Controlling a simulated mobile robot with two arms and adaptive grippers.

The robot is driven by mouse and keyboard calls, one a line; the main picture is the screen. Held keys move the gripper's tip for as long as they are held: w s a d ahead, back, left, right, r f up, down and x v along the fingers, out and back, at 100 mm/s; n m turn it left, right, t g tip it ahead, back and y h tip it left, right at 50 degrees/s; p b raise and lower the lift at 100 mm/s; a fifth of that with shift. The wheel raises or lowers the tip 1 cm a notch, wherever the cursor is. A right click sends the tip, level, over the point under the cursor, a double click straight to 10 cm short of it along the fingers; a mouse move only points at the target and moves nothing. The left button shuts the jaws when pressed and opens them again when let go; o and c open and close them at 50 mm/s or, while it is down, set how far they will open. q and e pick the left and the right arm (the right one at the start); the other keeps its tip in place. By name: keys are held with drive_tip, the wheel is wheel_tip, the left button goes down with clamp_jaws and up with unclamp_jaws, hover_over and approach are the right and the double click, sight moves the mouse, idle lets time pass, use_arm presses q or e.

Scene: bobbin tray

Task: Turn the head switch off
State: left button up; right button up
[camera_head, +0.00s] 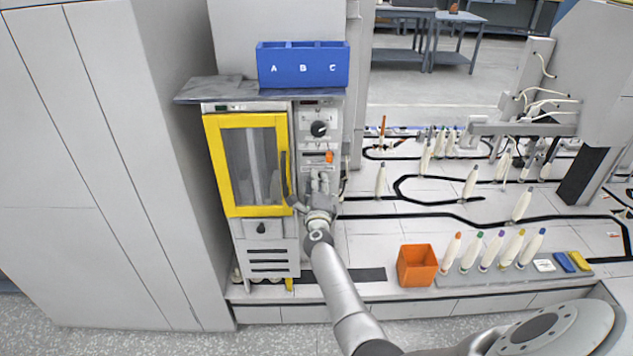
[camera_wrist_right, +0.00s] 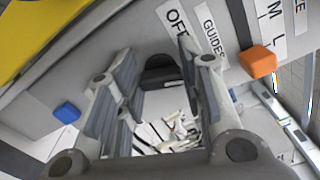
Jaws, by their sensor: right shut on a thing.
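My right gripper (camera_head: 319,184) is at the grey control panel (camera_head: 305,146) right of the yellow-framed door. In the wrist view its fingers (camera_wrist_right: 158,85) are shut on a black switch knob (camera_wrist_right: 160,70), which shows between the fingertips. The fingers hide part of the knob. A label reading OFF (camera_wrist_right: 174,18) is on the panel near it, partly covered by a finger. A GUIDES label (camera_wrist_right: 212,36) is beside that one. I cannot read a head label. My left gripper is not in view.
An orange block-shaped control (camera_wrist_right: 258,62) and a blue one (camera_wrist_right: 66,112) stick out near the fingers. A black dial (camera_head: 319,129) is above on the panel. The yellow door (camera_head: 211,165) is left. An orange bin (camera_head: 417,266) and several bobbins (camera_head: 471,250) stand right.

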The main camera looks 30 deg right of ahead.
drive_tip(key=shift+f+n+p, duration=0.2)
drive_tip(key=shift+n+p, duration=0.85)
drive_tip(key=shift+n, duration=1.85)
drive_tip(key=shift+f+n+p, duration=0.15)
drive_tip(key=shift+n+p, duration=0.9)
drive_tip(key=shift+n, duration=2.15)
drive_tip(key=o, duration=1)
drive_tip(key=shift+v, duration=3.8)
drive_tip(key=shift+f, duration=0.1)
